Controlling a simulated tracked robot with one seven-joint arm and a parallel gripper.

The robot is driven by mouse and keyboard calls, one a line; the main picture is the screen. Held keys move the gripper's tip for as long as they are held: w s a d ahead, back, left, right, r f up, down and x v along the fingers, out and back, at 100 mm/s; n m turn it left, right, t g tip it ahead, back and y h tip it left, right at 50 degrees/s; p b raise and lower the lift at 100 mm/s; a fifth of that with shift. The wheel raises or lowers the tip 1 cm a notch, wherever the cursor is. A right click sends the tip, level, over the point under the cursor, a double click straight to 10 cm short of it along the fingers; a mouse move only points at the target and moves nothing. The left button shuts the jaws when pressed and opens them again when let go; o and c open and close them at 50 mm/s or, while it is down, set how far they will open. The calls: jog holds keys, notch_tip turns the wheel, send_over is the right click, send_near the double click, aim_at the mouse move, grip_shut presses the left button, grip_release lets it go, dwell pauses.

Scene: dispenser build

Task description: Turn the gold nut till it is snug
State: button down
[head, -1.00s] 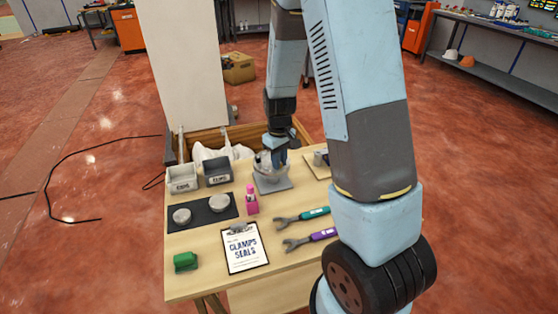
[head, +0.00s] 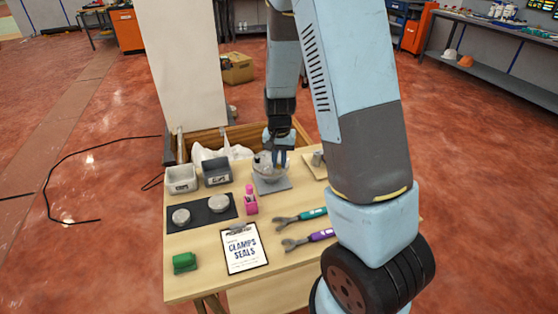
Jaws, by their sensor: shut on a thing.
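My gripper (head: 280,157) points down over the grey fixture (head: 272,183) near the back middle of the wooden table. Its fingers are shut at the top of the round metal part on that fixture. The gold nut itself cannot be made out; the fingers and the small size of the view hide it. Two wrenches lie at the right of the table, one with a teal handle (head: 313,213) and one with a purple handle (head: 320,235).
Two labelled bins, one light (head: 181,180) and one dark (head: 216,172), stand at the back left. A dark mat (head: 199,218) holds two round metal parts. A pink bottle (head: 250,205), a clipboard (head: 243,252) and a green block (head: 185,262) are in front. The table's front edge is clear.

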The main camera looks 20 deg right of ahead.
aim_at(279, 163)
jog(key=shift+m, duration=0.6)
jog(key=c, duration=1.1)
grip_release()
jog(key=shift+o, duration=0.2)
jog(key=shift+r, duration=0.1)
notch_tip(279, 163, up, 14)
jog(key=shift+f, duration=0.25)
jog(key=s+r+n+t, duration=0.2)
jog(key=s+r+n, duration=0.1)
jog(key=s+r, duration=0.5)
jog(key=s+r+n+t, duration=0.3)
jog(key=s+r, duration=0.6)
jog(key=s, duration=0.6)
jog(key=shift+s+d+r+t, duration=0.15)
jog(key=shift+d+t, duration=0.15)
jog(key=shift+d, duration=0.05)
